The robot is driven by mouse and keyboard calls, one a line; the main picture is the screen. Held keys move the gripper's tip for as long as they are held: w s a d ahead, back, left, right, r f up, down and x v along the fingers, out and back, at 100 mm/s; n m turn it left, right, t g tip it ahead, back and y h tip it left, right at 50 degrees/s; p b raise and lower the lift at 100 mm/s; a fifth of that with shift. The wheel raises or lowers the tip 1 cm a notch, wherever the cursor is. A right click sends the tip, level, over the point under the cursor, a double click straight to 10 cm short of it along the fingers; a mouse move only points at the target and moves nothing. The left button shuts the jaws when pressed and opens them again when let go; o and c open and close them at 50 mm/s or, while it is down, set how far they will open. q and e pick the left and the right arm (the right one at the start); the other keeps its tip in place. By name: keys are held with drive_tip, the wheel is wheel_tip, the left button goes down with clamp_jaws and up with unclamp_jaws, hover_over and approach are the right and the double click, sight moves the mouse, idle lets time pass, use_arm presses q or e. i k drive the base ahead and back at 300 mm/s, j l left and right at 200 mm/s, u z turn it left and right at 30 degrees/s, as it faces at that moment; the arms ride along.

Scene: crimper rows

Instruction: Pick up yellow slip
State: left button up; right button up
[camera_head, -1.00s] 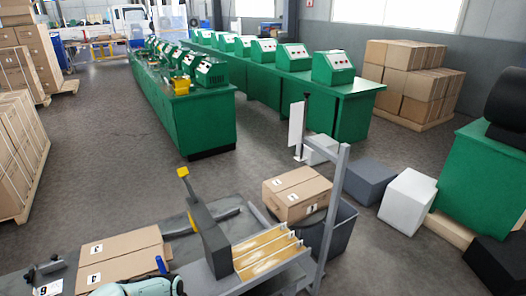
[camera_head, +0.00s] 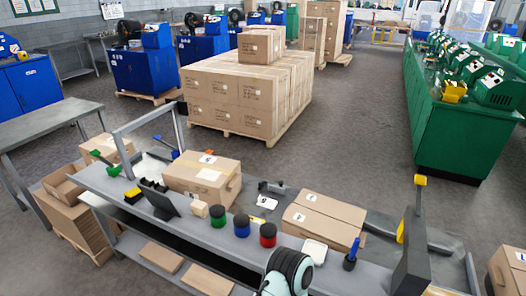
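A small flat yellow piece (camera_head: 257,220), which looks like a yellow slip, lies on the grey workbench (camera_head: 268,262). It is behind the blue-topped jar (camera_head: 242,227) and the red-topped jar (camera_head: 268,236), partly hidden by them. Its print is too small to read. A rounded white and dark part of my own arm shows at the bottom edge. Neither gripper's fingers are in view, and nothing held is visible.
Along the bench are a green-topped jar (camera_head: 217,217), a carton (camera_head: 203,175), a two-flap box (camera_head: 323,219), a white tray (camera_head: 314,251), a blue-handled tool (camera_head: 351,256) and a dark angled stand (camera_head: 160,200). A dark post (camera_head: 412,268) rises at the right.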

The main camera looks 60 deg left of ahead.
sight(261, 221)
drive_tip(key=u, duration=1.2)
drive_tip(key=i+j+u, duration=0.1)
drive_tip(key=u, duration=0.35)
drive_tip(key=i+u, duration=0.2)
drive_tip(key=u, duration=0.25)
drive_tip(key=i+u, duration=0.2)
drive_tip(key=u, duration=0.25)
drive_tip(key=i+l, duration=0.1)
